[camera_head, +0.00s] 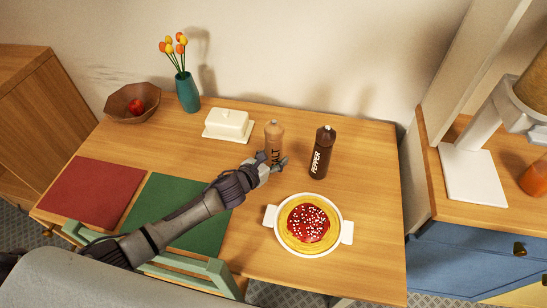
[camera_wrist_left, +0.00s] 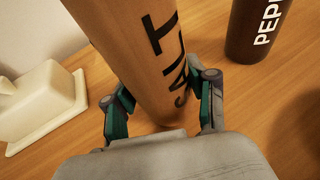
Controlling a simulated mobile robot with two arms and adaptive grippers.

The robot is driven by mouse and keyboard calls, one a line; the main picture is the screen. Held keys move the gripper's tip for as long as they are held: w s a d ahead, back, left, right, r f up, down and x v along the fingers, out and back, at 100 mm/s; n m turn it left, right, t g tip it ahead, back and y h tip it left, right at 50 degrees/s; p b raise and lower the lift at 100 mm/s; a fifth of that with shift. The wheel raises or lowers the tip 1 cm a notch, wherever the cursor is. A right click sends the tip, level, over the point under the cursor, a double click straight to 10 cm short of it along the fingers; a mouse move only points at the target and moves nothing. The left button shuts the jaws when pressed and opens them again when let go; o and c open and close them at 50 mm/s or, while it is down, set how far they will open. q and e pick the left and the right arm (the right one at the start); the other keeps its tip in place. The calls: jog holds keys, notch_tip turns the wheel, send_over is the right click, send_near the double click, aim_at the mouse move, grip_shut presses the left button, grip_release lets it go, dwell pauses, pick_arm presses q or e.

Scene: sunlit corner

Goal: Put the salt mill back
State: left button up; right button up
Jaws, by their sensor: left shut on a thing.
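The salt mill (camera_head: 273,133) is light wood with dark SALT lettering and stands between the butter dish and the pepper mill. My left gripper (camera_head: 272,163) reaches it from the front left and is shut on its lower part. In the left wrist view the salt mill (camera_wrist_left: 137,50) fills the space between the two fingers (camera_wrist_left: 160,98) and looks tilted there. Whether its base touches the table cannot be told. The dark brown pepper mill (camera_head: 321,152) stands just to the right, apart from it; it also shows in the left wrist view (camera_wrist_left: 256,30). My right gripper is not in view.
A white butter dish (camera_head: 228,123) is left of the salt mill. Red (camera_head: 92,190) and green (camera_head: 165,197) placemats lie left. A brown bowl (camera_head: 132,108) and teal vase (camera_head: 187,92) stand at the back left.

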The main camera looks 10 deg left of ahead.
pick_arm(q)
jog(key=o, duration=1.2)
jog(key=shift+f, duration=0.1)
jog(key=shift+o, duration=0.8)
jog(key=shift+r, duration=0.2)
jog(key=v, duration=1)
jog(key=shift+s+a, duration=0.2)
jog(key=shift+s, duration=0.05)
jog(key=shift+s+a+r, duration=0.2)
jog(key=shift+s+r, duration=0.15)
jog(key=shift+s, duration=0.25)
